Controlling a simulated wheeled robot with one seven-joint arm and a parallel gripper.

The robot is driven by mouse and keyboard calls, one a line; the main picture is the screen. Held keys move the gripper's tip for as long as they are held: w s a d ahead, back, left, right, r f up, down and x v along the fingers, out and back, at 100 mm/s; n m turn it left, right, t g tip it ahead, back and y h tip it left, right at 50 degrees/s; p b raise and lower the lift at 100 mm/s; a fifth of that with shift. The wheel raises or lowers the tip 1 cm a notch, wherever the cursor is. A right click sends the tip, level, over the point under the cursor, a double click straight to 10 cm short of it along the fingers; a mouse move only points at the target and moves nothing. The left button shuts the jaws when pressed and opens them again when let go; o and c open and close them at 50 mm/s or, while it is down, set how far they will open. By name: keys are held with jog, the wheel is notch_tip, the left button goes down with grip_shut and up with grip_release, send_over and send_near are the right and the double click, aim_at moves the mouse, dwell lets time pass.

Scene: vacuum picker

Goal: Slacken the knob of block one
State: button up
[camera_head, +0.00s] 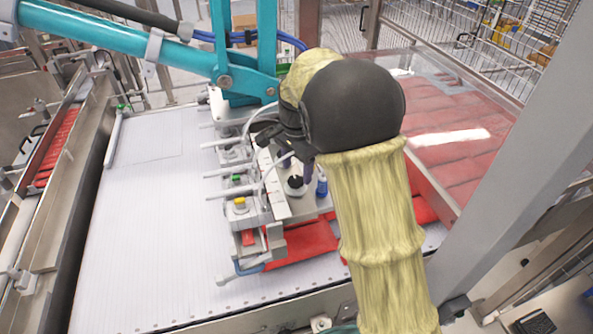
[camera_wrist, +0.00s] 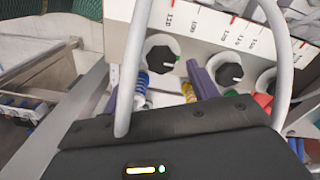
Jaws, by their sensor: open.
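In the wrist view, a black knob (camera_wrist: 161,57) on a round white dial sits on the pale scale-marked plate (camera_wrist: 190,18). My gripper (camera_wrist: 158,84) is open, with one purple finger low on each side of this knob. The fingers look apart from it, but the depth is hard to judge. A second black knob (camera_wrist: 229,70) is just right of the right finger. A third knob at the right is partly hidden by a grey hose. In the head view, a black knob (camera_head: 295,183) shows on the picker. My arm hides part of the picker, and which block is one is unclear.
Grey hoses (camera_wrist: 279,60) loop close in front of the plate. Blocks with yellow (camera_head: 240,202) and green caps line the picker's left side. Red packs (camera_head: 305,245) lie beneath it. A teal arm (camera_head: 130,45) holds it from above. The white conveyor (camera_head: 145,220) is bare at left.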

aim_at(296, 183)
jog(key=shift+f, duration=1.45)
jog(key=shift+w, duration=0.1)
jog(key=c, duration=1)
